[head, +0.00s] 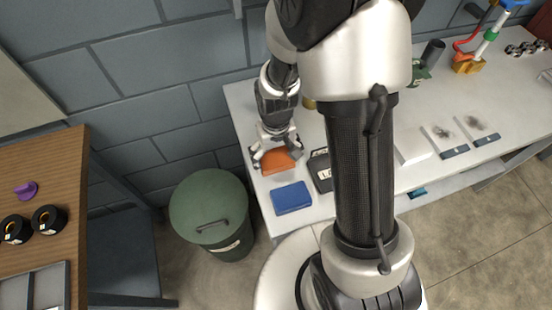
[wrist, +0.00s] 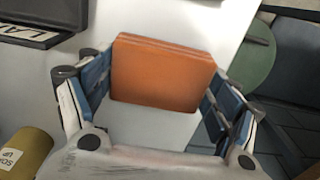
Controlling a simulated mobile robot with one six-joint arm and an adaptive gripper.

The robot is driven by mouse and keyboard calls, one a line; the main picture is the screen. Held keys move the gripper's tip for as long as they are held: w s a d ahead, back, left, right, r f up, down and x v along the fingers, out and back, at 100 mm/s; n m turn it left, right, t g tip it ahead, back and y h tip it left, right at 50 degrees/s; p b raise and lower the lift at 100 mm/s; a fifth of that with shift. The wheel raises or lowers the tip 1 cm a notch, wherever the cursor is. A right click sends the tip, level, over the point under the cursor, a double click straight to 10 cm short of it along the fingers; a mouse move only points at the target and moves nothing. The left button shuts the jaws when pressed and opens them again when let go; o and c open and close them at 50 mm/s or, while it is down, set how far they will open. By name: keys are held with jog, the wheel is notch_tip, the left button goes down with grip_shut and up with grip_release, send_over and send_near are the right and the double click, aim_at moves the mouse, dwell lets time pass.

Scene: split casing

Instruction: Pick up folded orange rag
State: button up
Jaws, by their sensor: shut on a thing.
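The folded orange rag (head: 277,161) is at the left end of the white bench, under my gripper. In the wrist view the rag (wrist: 162,75) fills the space between my two fingers. My gripper (head: 275,157) points down and is shut on the rag, with a blue-padded finger at each side of it in the wrist view. I cannot tell whether the rag is clear of the bench top.
A blue folded cloth (head: 292,198) and a black labelled case (head: 320,170) lie close by on the white bench (head: 240,100). A green lidded bin (head: 210,205) stands left of the bench. A yellow can (wrist: 24,150) shows in the wrist view.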

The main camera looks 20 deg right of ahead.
aim_at(276, 158)
jog(key=shift+c, duration=1)
jog(key=shift+r, duration=0.1)
notch_tip(276, 158, up, 20)
jog(key=p, duration=0.6)
jog(key=o, duration=0.5)
jog(key=c, duration=0.4)
jog(key=shift+s, duration=0.1)
